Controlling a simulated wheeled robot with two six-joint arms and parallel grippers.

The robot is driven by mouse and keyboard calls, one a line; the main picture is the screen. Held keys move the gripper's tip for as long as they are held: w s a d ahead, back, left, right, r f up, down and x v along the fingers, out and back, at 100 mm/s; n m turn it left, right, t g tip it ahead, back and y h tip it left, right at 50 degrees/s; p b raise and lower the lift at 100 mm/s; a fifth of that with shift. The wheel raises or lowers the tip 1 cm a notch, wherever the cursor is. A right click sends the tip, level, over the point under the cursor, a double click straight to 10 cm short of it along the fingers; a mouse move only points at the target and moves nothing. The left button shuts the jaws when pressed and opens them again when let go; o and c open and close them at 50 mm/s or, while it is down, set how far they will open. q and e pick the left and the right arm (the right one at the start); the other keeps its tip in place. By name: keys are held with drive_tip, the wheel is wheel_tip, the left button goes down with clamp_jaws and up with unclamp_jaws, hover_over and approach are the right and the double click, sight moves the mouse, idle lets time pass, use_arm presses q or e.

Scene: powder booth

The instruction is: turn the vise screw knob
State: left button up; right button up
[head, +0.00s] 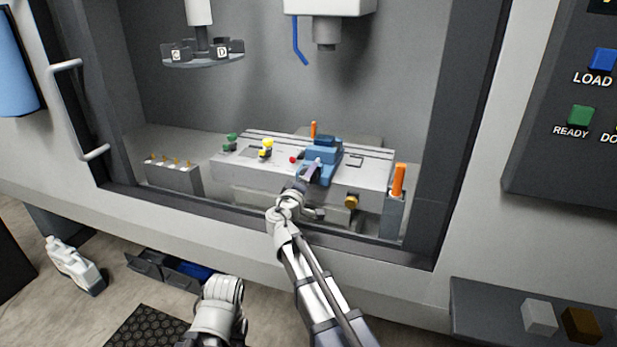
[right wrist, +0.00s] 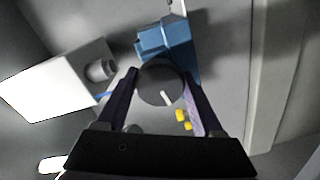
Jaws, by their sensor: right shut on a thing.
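The blue vise (head: 323,152) sits on the machine table inside the booth; it also shows in the right wrist view (right wrist: 168,38). The vise screw knob (right wrist: 160,84), a dark round disc with a white index line, is at the vise's near end. The white line points down and slightly right in the right wrist view. My right gripper (right wrist: 160,78) is shut on the knob, one finger on each side. In the head view my right gripper (head: 312,172) reaches the vise's front and the knob cannot be made out.
The spindle head (head: 328,32) and the tool carousel (head: 203,54) hang above the table. An orange-handled tool (head: 398,180) stands in a holder at right. A grey rack (head: 172,178) is at left. The door handle (head: 68,110) and booth sill (head: 240,215) border the opening.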

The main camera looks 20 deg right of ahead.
drive_tip(key=o, duration=1.4)
drive_tip(key=shift+v, duration=3.95)
